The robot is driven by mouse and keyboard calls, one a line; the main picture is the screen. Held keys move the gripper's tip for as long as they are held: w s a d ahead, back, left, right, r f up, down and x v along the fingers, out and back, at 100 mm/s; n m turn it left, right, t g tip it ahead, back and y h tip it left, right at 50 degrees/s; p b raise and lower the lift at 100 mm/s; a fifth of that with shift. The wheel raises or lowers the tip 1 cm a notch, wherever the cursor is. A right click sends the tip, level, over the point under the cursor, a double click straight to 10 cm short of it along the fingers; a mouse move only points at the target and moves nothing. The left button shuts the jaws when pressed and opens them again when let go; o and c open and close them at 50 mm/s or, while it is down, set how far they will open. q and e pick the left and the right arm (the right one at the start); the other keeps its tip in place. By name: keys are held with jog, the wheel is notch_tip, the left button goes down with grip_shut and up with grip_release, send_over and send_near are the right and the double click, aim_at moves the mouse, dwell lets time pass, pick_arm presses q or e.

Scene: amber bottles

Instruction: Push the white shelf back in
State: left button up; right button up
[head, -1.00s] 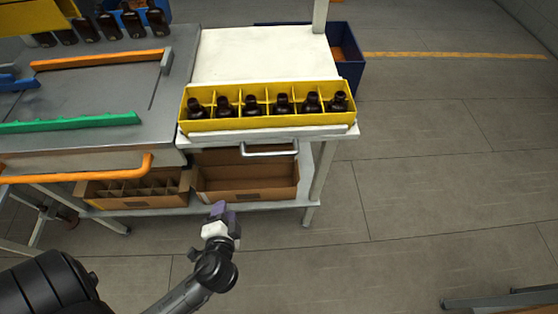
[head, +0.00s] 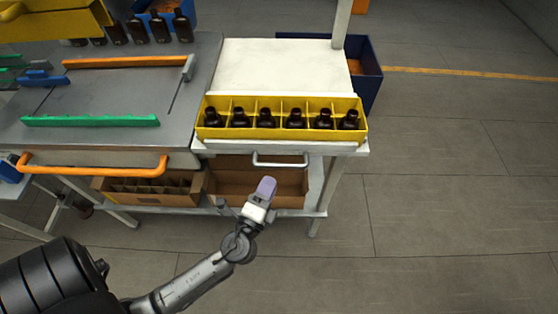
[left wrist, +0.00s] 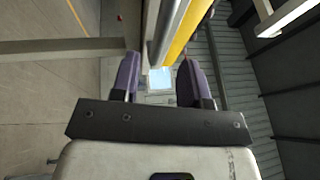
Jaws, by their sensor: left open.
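The white shelf (head: 285,70) is a flat board at the right of the grey workbench, with a grey metal handle (head: 280,162) on its front edge. A yellow crate (head: 281,133) with several dark bottles in its compartments stands on the shelf's front part. My left gripper (head: 266,188) is below and in front of the handle, apart from it in the head view. In the left wrist view its two purple fingers (left wrist: 158,80) are spread, with nothing held between them; the shelf edge and the yellow crate (left wrist: 180,32) show beyond. My right gripper is not in view.
Cardboard boxes (head: 150,190) sit on the lower rack under the bench. An orange rail (head: 95,170) runs along the bench front at left. A blue bin (head: 365,75) stands behind the shelf. The floor at right is clear.

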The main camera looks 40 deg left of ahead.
aim_at(279, 164)
pick_arm(q)
jog(key=shift+p+x, duration=0.65)
jog(key=shift+x, duration=2.85)
jog(key=shift+f, duration=0.1)
grip_shut()
